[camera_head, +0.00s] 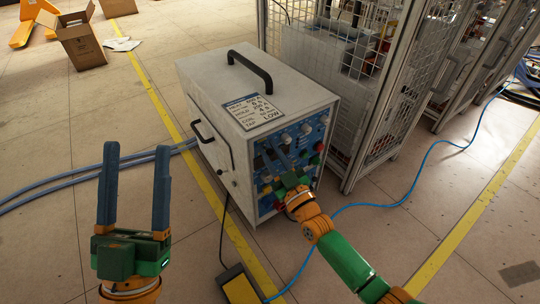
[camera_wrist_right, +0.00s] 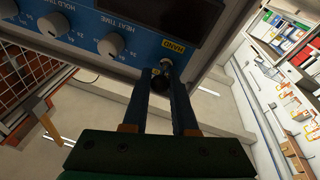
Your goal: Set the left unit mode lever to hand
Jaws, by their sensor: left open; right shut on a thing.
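The heater unit (camera_head: 240,95) is a white box with a black top handle and a blue control panel (camera_head: 318,135). The mode lever (camera_wrist_right: 166,66) is a small metal toggle below a yellow label (camera_wrist_right: 174,46) that appears upside down and seems to read HAND. My right gripper (camera_head: 283,165) is at the panel, its dark fingers (camera_wrist_right: 163,80) closed around the lever, whose lower part they hide. The lever's exact setting cannot be told. My left gripper (camera_head: 136,165) is open and empty, left of the unit and away from it.
A wire-mesh cage (camera_head: 375,90) stands close behind and right of the unit. A blue hose (camera_head: 420,165) and a yellow-black foot pedal (camera_head: 238,284) lie on the floor. A cardboard box (camera_head: 82,45) stands far left. Round knobs (camera_wrist_right: 110,45) sit beside the lever.

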